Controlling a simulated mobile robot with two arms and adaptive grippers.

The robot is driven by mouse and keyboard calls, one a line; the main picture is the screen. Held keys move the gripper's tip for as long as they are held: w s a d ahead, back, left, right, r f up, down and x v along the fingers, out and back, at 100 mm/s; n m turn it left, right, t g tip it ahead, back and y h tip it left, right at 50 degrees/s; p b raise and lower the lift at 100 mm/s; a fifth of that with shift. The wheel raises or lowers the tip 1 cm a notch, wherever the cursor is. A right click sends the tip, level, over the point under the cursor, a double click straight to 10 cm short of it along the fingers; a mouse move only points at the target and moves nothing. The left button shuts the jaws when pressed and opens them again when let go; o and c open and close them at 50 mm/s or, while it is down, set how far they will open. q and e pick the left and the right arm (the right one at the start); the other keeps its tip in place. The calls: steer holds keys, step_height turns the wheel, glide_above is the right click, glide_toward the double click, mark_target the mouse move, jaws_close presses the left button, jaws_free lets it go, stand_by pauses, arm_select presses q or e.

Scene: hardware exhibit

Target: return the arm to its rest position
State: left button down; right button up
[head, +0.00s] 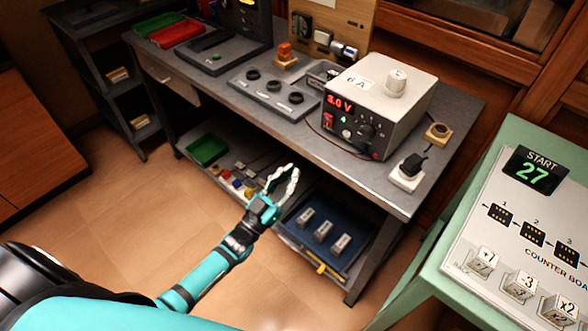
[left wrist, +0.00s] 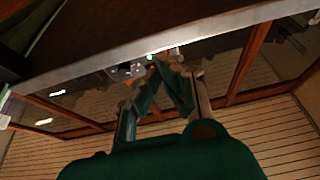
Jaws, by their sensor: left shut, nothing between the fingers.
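My left arm (head: 215,273) is teal and black and reaches in from the lower left in the head view. Its gripper (head: 290,177) is in front of the grey workbench (head: 275,115), below the tabletop's front edge and in front of the lower shelf. The gripper is shut and empty. In the left wrist view the gripper's fingers (left wrist: 165,72) come together, with the bench edge (left wrist: 150,50) beyond them. My right gripper is not in view.
A blue tray (head: 300,251) and a green tray (head: 207,149) are on the lower shelf. A green stand with a counter board (head: 540,215) is at the right. The floor (head: 120,205) at left is clear.

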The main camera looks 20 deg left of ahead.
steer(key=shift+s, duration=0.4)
arm_select(q)
steer(key=s+a+f+n+g+y+p, duration=0.1)
steer(key=s+f+g+y+p, duration=0.35)
steer(key=f, duration=1.05)
steer(key=s+a+f+n+g+y+b, duration=0.15)
steer(key=s+f+g, duration=0.6)
steer(key=f, duration=0.75)
steer(key=s+f+g, duration=0.3)
steer(key=s+f, duration=0.1)
steer(key=s, duration=0.6)
steer(key=s+a+f+g+y+p, duration=0.1)
steer(key=s+f, duration=0.3)
steer(key=s, duration=0.7)
steer(key=s+f+g+p, duration=0.1)
steer(key=s+f+g, duration=0.3)
steer(key=s, duration=0.6)
steer(key=shift+s+a+f+m+g+y, duration=0.15)
steer(key=shift+s+f+m+g+y, duration=0.15)
steer(key=shift+s+f+m+y, duration=0.15)
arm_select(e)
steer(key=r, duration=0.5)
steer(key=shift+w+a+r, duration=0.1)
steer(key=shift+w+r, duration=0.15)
